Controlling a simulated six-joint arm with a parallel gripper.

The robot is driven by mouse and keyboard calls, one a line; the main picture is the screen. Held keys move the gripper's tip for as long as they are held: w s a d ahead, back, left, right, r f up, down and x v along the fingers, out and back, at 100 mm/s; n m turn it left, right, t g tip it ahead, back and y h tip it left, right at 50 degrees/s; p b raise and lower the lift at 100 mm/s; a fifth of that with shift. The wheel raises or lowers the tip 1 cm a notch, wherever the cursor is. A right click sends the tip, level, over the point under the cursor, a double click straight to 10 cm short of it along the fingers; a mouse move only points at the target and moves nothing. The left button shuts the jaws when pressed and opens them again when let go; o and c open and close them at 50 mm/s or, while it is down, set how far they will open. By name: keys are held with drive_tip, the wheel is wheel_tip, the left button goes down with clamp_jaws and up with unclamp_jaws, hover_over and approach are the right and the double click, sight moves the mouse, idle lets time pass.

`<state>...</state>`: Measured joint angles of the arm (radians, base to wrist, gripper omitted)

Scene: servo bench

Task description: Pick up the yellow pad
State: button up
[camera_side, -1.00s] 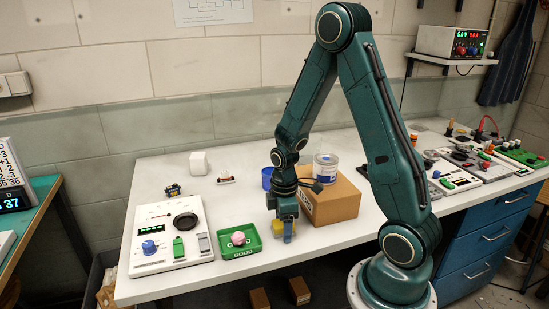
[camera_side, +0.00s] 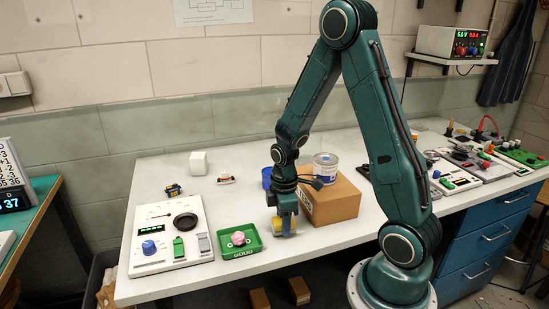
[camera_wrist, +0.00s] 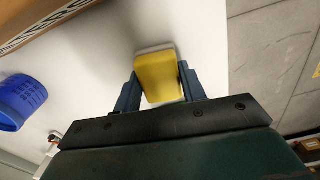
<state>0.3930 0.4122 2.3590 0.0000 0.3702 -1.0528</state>
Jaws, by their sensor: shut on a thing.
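The yellow pad (camera_wrist: 158,78) is a small yellow block with a pale edge along its far side in the wrist view. My gripper (camera_wrist: 160,85) has one blue finger on each side of it and is shut on it. In the side view my gripper (camera_side: 284,231) points down at the front part of the white bench, and the yellow pad (camera_side: 277,226) shows partly beside the fingers. The pad is at or very near the bench top; I cannot tell whether it touches.
A cardboard box (camera_side: 334,203) with a tin (camera_side: 326,167) on it stands right of my gripper. A green tray (camera_side: 238,250) with a pink ball (camera_side: 238,238) is on the left. A blue cup (camera_wrist: 20,100) is behind. The bench's front edge is close.

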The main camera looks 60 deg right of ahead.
wheel_tip(320, 180, up, 19)
idle(0.6)
idle(0.6)
